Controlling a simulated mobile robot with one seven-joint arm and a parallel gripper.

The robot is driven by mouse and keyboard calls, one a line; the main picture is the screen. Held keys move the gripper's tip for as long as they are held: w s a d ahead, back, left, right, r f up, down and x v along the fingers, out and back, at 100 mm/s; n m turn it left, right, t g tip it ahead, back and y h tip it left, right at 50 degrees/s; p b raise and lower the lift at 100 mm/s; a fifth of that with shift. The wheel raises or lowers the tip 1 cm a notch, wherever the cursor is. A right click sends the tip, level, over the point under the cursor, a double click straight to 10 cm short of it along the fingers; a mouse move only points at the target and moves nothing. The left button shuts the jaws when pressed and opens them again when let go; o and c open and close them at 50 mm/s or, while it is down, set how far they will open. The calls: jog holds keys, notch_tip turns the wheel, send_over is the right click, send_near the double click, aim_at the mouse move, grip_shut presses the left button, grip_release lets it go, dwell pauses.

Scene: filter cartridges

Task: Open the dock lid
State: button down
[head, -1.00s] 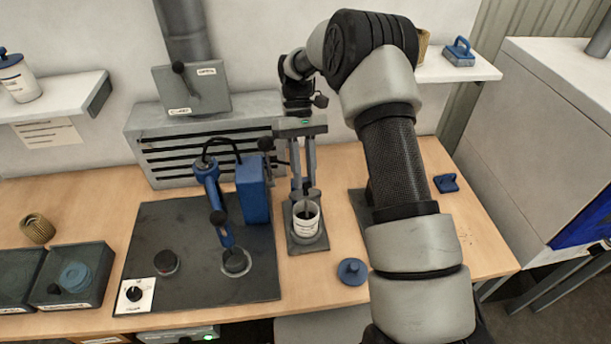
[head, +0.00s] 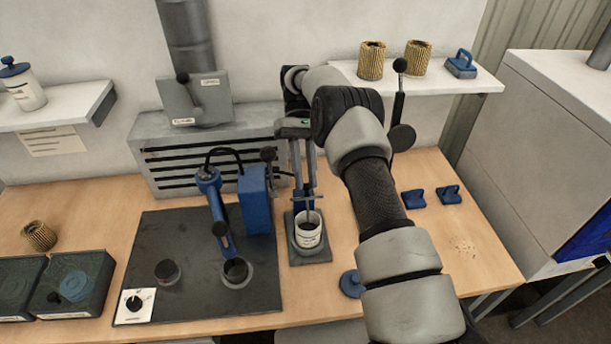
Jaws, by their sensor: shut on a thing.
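My gripper (head: 306,200) points down, its two long grey fingers close together at the rim of a white labelled cup (head: 308,238). It appears shut on a thin stem at the cup's mouth; the contact is small and unclear. The cup stands upright on a small dark base (head: 318,258). I cannot surely tell which part is the dock lid. A blue jointed fixture (head: 217,215) stands on the dark mat (head: 190,305), its lower end at a round black socket (head: 235,272). My forearm covers the area right of the cup.
Dark boxes (head: 98,262) stand at the left front. A louvred grey unit (head: 165,125) is behind the mat. A round blue part (head: 350,284) lies partly behind my arm, and two blue handled parts (head: 414,198) (head: 449,195) lie right. An upright black lever (head: 398,105) rises beyond my arm.

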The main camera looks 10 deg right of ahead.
jog(key=c, duration=1.5)
grip_release()
jog(key=shift+c, duration=0.2)
jog(key=shift+s, duration=0.1)
